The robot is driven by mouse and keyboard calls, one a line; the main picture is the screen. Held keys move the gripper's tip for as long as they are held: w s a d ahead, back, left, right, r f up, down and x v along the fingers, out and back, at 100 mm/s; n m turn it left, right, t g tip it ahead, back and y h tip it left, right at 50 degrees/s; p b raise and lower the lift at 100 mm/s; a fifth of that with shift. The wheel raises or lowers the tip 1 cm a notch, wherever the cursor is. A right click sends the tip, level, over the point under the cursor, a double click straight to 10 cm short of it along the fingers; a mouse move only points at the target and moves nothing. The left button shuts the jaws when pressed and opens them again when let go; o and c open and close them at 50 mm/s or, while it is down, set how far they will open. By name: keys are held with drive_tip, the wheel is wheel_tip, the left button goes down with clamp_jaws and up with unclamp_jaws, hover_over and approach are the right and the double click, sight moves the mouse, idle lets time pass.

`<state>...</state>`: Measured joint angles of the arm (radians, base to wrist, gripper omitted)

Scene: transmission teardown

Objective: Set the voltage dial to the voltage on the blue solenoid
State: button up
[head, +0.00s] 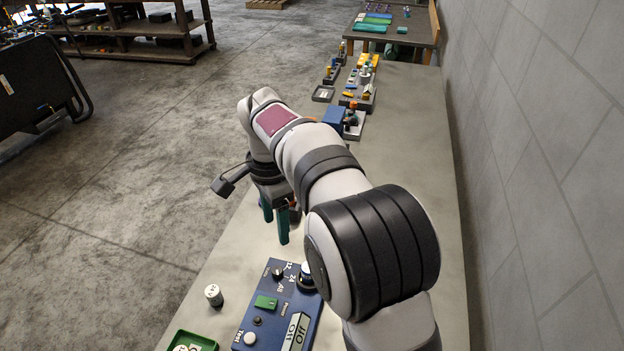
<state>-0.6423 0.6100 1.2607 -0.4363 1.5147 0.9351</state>
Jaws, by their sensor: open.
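The blue test box (251,325) lies on the bench at the bottom of the head view. Its voltage dial (278,273) is a small black knob near the far edge, with markings that look like 12 and 24 beside it. I cannot tell which mark it points at. A white-topped round part with a dark lower body (306,268) sits at the box's far right, partly hidden by my arm. I cannot tell whether it is the blue solenoid, and no voltage is readable on it. My gripper (276,222) is open and empty, teal fingers pointing down above the bench, beyond the dial.
A green tray (207,342) is at the bottom left. A blue block (334,119) and several small parts stand farther along the bench (400,150). A wall runs along the right.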

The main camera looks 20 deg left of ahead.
sight(277, 270)
drive_tip(key=f, duration=0.5)
drive_tip(key=a+f, duration=0.1)
drive_tip(key=f, duration=1)
drive_tip(key=shift+w+a+f, duration=0.15)
drive_tip(key=shift+f, duration=0.1)
clamp_jaws()
